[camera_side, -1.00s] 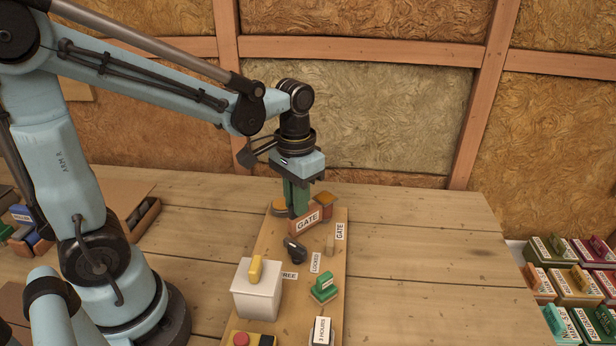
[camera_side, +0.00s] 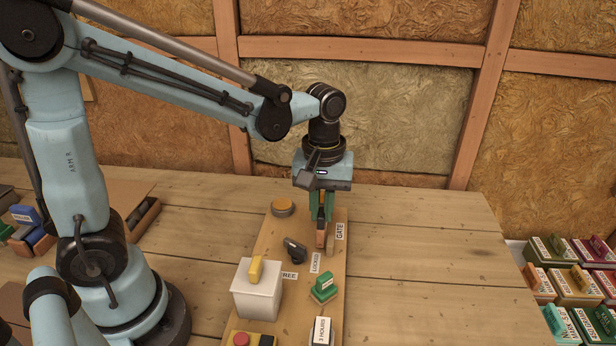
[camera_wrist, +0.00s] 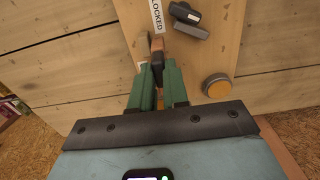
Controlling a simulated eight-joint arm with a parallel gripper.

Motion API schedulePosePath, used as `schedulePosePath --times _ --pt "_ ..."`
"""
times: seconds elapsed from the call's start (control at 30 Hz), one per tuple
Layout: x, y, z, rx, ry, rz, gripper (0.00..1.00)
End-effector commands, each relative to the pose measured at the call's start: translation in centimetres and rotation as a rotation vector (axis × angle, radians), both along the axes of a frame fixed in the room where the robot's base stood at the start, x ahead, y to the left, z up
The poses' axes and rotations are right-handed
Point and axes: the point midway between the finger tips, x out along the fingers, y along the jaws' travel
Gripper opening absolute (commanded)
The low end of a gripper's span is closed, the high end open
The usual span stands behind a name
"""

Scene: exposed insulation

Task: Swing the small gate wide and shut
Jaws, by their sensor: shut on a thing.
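The small gate (camera_side: 321,239) is a reddish-brown wooden piece near the far end of a long board, seen almost edge-on in the side view. My gripper (camera_side: 322,216) points down over it, its green fingers shut on the gate from above. In the wrist view the fingers (camera_wrist: 158,78) hide most of the gate; only its wooden end (camera_wrist: 157,44) shows beyond them. A small light wooden post (camera_side: 331,245) stands close at the gate's right; I cannot tell whether they touch. A white GATE label (camera_side: 340,231) lies on the board.
Bare table (camera_side: 420,270) lies to the right.

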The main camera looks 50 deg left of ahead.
Motion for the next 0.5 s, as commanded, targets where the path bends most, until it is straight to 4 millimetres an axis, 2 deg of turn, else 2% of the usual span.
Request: schedulePosePath --times 0.5 --pt "0.24 -0.16 0.01 -0.001 -0.003 0.030 0.00"
